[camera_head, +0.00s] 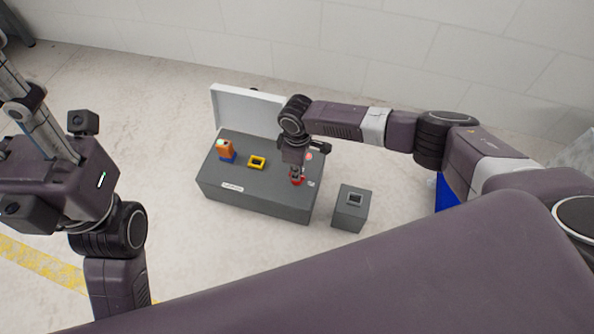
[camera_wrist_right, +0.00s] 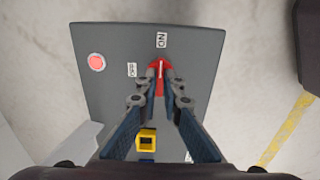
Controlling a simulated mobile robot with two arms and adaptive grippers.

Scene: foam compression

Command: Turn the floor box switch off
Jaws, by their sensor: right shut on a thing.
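The floor box (camera_head: 250,190) is a grey box with a raised white panel behind it. Its red switch (camera_wrist_right: 159,80) sits near the "ON" label (camera_wrist_right: 162,40), with another small label (camera_wrist_right: 132,69) to the left of the switch. My right gripper (camera_head: 297,177) reaches down over the right part of the box. In the right wrist view its fingertips (camera_wrist_right: 160,86) are closed around the red switch, hiding part of it. My left arm shows at the left of the head view, but its fingertips are not visible.
On the box are an orange and blue switch (camera_head: 226,151), a yellow part (camera_head: 257,162) and a round red button (camera_wrist_right: 97,62). A smaller grey box (camera_head: 349,208) stands on the floor to the right. A blue object (camera_head: 446,195) is partly hidden behind my right arm.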

